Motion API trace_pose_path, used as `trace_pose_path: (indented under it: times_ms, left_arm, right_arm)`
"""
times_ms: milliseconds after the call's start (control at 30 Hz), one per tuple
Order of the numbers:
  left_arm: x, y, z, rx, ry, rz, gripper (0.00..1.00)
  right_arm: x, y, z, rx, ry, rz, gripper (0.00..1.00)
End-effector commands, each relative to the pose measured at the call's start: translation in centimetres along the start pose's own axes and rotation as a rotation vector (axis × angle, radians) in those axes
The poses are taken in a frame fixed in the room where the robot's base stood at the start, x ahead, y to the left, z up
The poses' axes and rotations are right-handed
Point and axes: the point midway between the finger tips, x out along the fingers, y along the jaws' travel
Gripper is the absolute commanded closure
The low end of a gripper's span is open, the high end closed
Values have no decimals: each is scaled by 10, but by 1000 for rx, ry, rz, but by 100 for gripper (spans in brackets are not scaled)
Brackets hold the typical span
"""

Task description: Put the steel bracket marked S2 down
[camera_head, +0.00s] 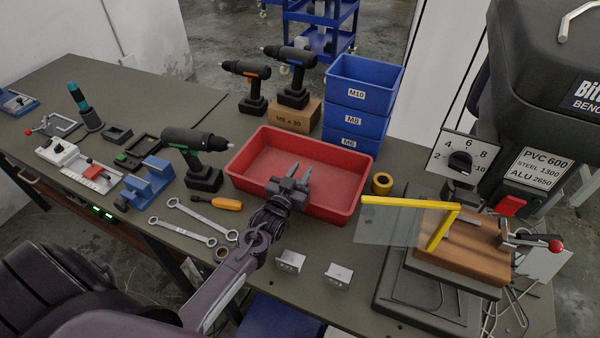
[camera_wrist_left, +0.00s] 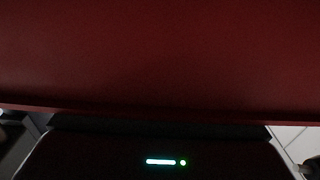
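Two small steel brackets stand on the bench in the head view, a left one (camera_head: 291,260) and a right one (camera_head: 338,275). Their marks are too small for me to read, so I cannot tell which is S2. My left gripper (camera_head: 293,174) is over the front part of the red tray (camera_head: 248,186). Its two fingers are apart and I see nothing between them. The red tray surface also fills most of the left wrist view (camera_wrist_left: 160,55). No bracket shows in that view. My right gripper is not in view.

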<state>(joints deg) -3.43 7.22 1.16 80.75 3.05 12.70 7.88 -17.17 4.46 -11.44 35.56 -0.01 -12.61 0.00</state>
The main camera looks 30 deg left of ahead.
Motion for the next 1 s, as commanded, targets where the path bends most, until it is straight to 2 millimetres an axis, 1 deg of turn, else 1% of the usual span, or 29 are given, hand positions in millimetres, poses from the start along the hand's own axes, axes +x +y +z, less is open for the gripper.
trace_pose_path:
  times_ms: [33, 200, 267, 400, 433, 467, 800, 900, 1000]
  left_arm:
    - [-4, 1, 11, 1, -23, 2, 73]
    - [-4, 2, 12, 1, -26, 3, 73]
    - [-5, 2, 9, 1, -26, 3, 73]
    - [-7, 2, -3, 2, -27, 4, 73]
    - [-13, 2, 2, 1, -28, 4, 73]
    - [-19, 2, 2, 1, -26, 3, 73]
    - [-89, 1, -4, 0, -17, 2, 73]
    - [-104, 1, -5, 0, -15, 2, 73]
    - [-115, 1, -6, 0, -13, 1, 73]
  right_arm:
    - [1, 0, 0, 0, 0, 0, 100]
    - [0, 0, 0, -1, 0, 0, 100]
    - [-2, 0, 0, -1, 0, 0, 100]
    - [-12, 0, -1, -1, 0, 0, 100]
    - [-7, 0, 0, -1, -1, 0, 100]
    - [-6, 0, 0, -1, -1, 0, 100]
    - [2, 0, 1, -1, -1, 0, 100]
    - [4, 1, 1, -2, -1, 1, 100]
    - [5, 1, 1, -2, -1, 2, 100]
